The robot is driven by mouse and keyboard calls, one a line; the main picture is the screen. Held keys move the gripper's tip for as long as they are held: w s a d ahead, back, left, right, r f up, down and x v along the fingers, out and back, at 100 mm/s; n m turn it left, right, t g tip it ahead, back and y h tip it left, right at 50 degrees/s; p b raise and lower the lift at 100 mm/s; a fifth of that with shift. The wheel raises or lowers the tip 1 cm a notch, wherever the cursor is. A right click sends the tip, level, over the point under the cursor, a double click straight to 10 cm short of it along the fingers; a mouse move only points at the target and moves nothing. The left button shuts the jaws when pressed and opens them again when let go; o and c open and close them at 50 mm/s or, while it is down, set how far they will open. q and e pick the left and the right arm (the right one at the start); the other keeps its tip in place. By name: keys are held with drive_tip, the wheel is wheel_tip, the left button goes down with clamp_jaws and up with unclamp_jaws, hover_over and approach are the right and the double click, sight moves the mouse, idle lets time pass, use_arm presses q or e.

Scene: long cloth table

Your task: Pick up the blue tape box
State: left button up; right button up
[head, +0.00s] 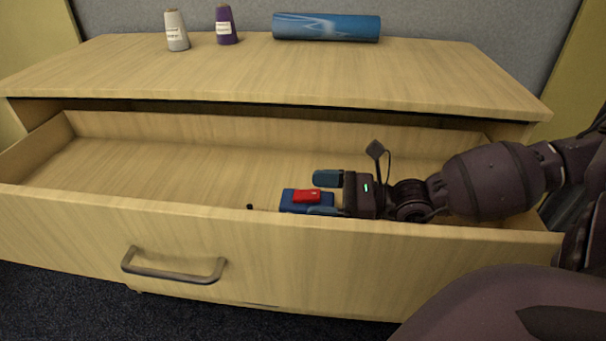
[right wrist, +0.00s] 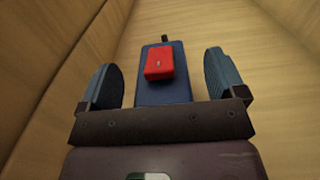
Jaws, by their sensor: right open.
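A blue box (head: 289,202) lies on the floor of the open drawer, close to its front wall. A small red item (head: 307,196) rests on top of it. In the right wrist view the blue box (right wrist: 153,95) lies lengthwise between my fingers, with the red item (right wrist: 159,63) on it. My right gripper (head: 325,194) reaches into the drawer from the right. Its fingers are open, one on each side of the box, with gaps showing on both sides. The drawer front hides the lower part of the box and the near finger. My left gripper is not in view.
The drawer (head: 180,155) is pulled out and otherwise mostly clear, with a small dark object (head: 250,207) just left of the box. The drawer front has a metal handle (head: 173,268). On the cabinet top stand a grey spool (head: 177,32), a purple spool (head: 226,26) and a blue roll (head: 326,27).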

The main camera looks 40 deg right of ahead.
drive_tip(key=shift+w+a+r, duration=0.1)
drive_tip(key=shift+w+a, duration=0.1)
drive_tip(key=c, duration=1.5)
